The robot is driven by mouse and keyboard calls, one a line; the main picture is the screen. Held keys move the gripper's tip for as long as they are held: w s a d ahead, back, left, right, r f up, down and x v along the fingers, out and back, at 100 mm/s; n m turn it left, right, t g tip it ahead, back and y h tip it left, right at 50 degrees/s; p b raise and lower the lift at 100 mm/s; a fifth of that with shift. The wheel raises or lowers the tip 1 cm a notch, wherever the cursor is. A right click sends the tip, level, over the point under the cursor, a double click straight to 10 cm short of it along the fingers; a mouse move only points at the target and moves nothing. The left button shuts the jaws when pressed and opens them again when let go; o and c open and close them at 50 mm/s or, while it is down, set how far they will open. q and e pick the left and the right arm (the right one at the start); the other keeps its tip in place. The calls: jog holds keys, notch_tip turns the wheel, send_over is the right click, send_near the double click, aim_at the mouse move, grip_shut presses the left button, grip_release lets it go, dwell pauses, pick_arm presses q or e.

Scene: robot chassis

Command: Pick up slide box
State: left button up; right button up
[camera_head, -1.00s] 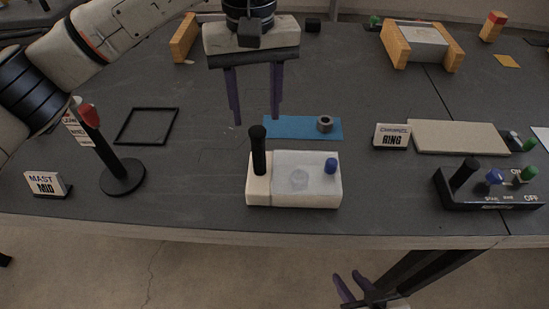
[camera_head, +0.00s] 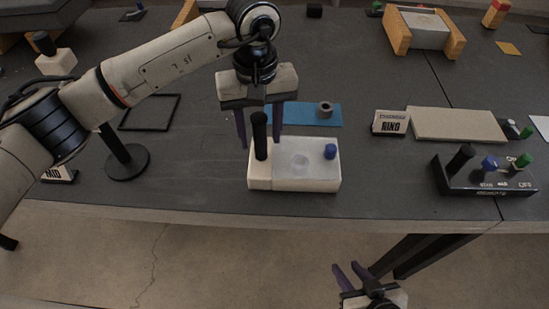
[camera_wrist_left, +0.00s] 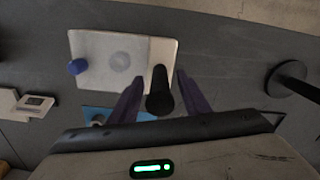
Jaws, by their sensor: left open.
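The slide box (camera_head: 290,176) is a white block near the table's front edge, with a black upright handle (camera_head: 260,136) at its left end and a blue knob (camera_head: 330,151) at its right. My left gripper (camera_head: 261,146) is open, its purple fingers pointing down on both sides of the black handle. In the left wrist view the handle (camera_wrist_left: 159,92) stands between the two fingertips, with gaps to both, and the box (camera_wrist_left: 110,62) lies beyond. My right gripper (camera_head: 353,272) is low in front of the table, its purple fingers apart and empty.
A blue mat (camera_head: 305,116) with a grey ring (camera_head: 325,108) lies behind the box. A black stand (camera_head: 126,160) is at left, near an empty black frame (camera_head: 150,112). A RING sign (camera_head: 390,123), pale board (camera_head: 457,124) and black switch box (camera_head: 484,181) are at right.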

pick_arm(q)
grip_shut()
jog(key=shift+r, duration=0.15)
notch_tip(320, 180, up, 10)
jog(key=shift+f+b, duration=0.1)
jog(key=shift+b, duration=0.5)
dwell(0.3)
